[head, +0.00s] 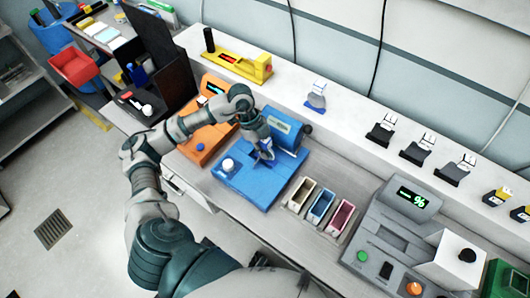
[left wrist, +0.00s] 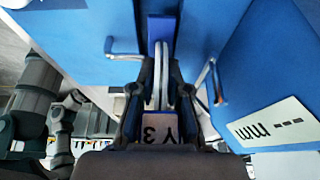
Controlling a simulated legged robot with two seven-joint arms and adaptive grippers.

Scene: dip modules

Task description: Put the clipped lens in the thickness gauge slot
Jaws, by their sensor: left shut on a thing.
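My left gripper (head: 264,150) is over the blue thickness gauge (head: 248,183), in front of its raised blue rear housing (head: 285,128). In the left wrist view the gripper (left wrist: 158,100) is shut on the clipped lens (left wrist: 160,138). Its white label reads "Y 3", and pale curved edges show between the fingers. The gauge fills the upper part of that view, with metal hooks on both sides and an "mm" display (left wrist: 272,127) at right. The slot is largely hidden by the fingers, so I cannot tell whether the lens is seated. My right gripper is not in view.
Cream, blue and red bins (head: 321,206) stand right of the gauge. A grey device (head: 398,222) with a "%" display stands beyond them. An orange device (head: 208,135) stands left. Clips (head: 380,131) line the back shelf, and a yellow device (head: 238,66) sits at its left end.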

